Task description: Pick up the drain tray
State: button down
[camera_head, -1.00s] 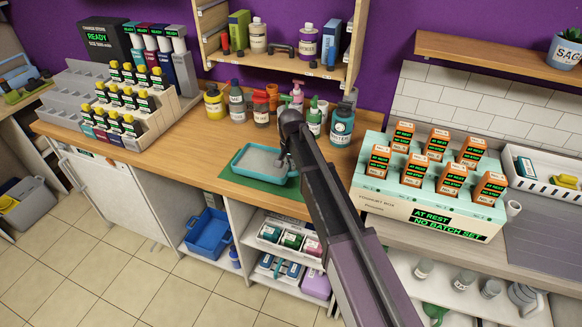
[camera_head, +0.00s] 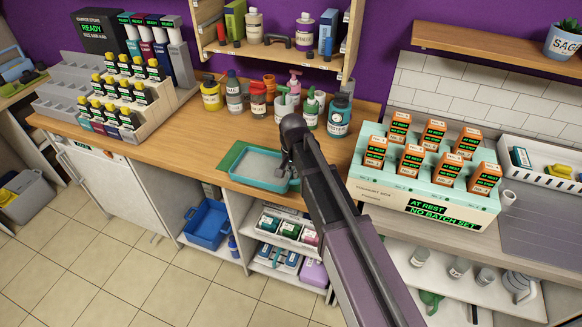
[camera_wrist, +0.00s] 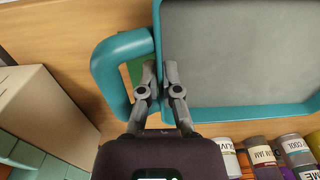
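The drain tray (camera_head: 262,185) is a shallow teal tray with a grey inside. It is at the front edge of the wooden counter, partly over a green mat (camera_head: 232,157). My gripper (camera_head: 290,163) is at the tray's right end, pointing down. In the wrist view my gripper (camera_wrist: 158,77) has one finger on each side of the tray's teal end wall (camera_wrist: 157,50) and is closed on it, beside the looped handle (camera_wrist: 108,75). I cannot tell whether the tray is clear of the counter. My arm hides part of its right end.
Several bottles (camera_head: 258,100) stand behind the tray. A pale teal rack with orange boxes (camera_head: 420,190) stands to the right, close to my arm. A stepped rack of dark bottles (camera_head: 125,100) is at the left. Open counter (camera_head: 190,130) lies left of the tray.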

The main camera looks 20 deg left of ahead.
jog(key=s+d, duration=0.3)
jog(key=s, duration=0.3)
jog(key=shift+s+r+p, duration=0.3)
jog(key=shift+r, duration=0.05)
jog(key=shift+s+d, duration=0.1)
dwell(0.4)
jog(key=shift+r, duration=0.15)
dwell(1.3)
notch_tip(320, 180, up, 10)
jog(key=p, duration=1)
dwell(0.3)
